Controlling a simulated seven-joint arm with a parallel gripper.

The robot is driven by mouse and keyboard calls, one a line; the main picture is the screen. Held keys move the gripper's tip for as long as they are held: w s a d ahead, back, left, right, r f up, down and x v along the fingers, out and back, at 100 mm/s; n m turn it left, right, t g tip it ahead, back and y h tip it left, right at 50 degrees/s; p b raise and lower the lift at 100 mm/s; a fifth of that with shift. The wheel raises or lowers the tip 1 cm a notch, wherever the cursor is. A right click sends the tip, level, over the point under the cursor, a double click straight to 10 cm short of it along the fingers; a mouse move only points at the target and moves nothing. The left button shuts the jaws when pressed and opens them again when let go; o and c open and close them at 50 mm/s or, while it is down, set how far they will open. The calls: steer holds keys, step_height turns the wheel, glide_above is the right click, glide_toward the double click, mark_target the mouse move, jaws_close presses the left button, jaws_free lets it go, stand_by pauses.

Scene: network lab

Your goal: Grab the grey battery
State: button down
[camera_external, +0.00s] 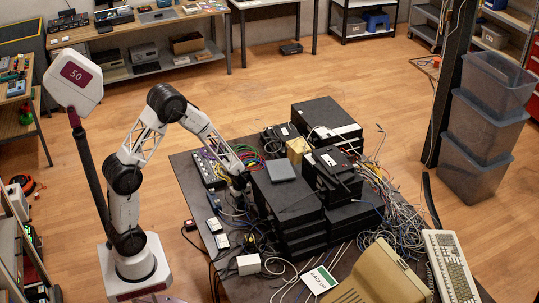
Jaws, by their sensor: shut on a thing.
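My gripper (239,183) is dark and points down at the left edge of the black stack of devices. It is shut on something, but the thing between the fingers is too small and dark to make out. I cannot pick out the grey battery with certainty. A flat grey box (281,171) lies on top of the black stack (288,205), to the right of my gripper and apart from it. Small pale blocks (214,225) lie on the table below and left of my gripper.
The dark table (187,172) is crowded. A multicoloured cable bundle (247,156) and a power strip (209,169) lie close to my gripper. More black devices (331,172), tangled cables (403,222), a beige monitor (378,276) and a keyboard (451,266) fill the right side.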

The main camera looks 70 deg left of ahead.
steer(key=shift+r, duration=5)
